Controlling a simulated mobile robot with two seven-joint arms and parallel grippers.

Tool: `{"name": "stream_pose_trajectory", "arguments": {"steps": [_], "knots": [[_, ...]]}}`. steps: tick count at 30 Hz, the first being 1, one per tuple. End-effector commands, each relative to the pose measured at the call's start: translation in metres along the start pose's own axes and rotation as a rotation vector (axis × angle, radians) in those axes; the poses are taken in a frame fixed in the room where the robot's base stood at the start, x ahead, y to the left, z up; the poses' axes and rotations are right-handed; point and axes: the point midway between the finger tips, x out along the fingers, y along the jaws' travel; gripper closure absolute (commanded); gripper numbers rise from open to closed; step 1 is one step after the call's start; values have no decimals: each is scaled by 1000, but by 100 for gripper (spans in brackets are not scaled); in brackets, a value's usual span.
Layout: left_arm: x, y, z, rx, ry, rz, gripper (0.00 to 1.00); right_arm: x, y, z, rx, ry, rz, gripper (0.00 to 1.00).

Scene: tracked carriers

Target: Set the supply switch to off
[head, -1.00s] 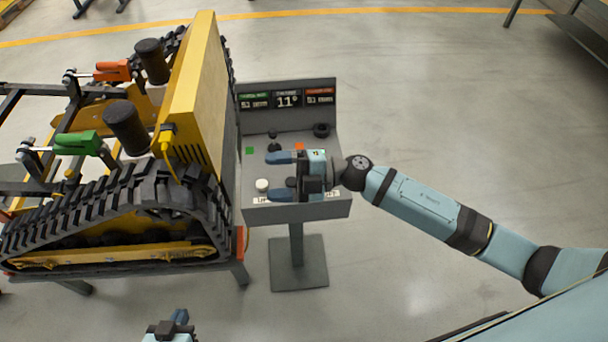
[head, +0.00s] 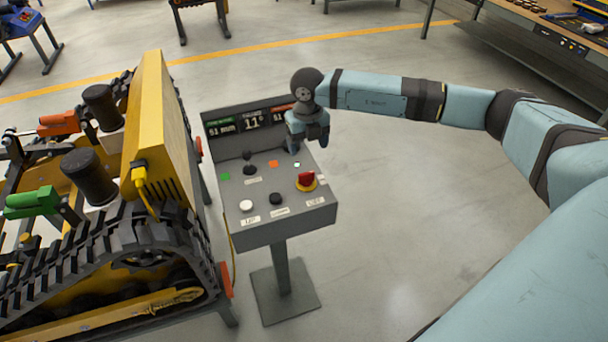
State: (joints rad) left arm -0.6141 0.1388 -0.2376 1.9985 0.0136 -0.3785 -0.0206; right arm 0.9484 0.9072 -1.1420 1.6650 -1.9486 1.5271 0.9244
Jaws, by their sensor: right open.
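The grey control console (head: 262,222) stands on a post right of the yellow tracked carrier. My left gripper is not in view.
The panel also has a white button (head: 246,206), a black button (head: 275,199) and a black knob (head: 249,169). A display (head: 250,123) runs along its back. The tracked carrier (head: 160,130) stands close at left. The floor right of the console is clear.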

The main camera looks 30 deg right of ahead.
Motion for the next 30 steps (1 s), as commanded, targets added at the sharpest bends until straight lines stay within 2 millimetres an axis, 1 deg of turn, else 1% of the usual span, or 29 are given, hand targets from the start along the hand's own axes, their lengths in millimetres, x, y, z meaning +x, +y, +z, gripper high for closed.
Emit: {"name": "stream_pose_trajectory", "arguments": {"steps": [3, 9, 12, 15, 18, 21, 29, 30], "knots": [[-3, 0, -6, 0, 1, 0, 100, 25, 1, -2, -1, 6, 0, 26], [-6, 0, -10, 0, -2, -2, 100, 67, 2, -1, -2, 5, 3, 26], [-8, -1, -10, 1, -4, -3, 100, 85, 1, -2, -2, 5, 2, 26], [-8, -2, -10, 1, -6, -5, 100, 98, 2, -1, -2, 4, 4, 26], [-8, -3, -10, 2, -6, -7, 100, 107, 2, -1, -3, 3, 5, 26], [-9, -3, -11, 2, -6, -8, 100, 112, 2, -1, -3, 2, 4, 26], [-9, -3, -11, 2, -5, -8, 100, 113, 2, -1, -3, 2, 4, 26], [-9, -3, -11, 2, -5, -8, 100, 113, 2, -1, -3, 2, 5, 32]]}}
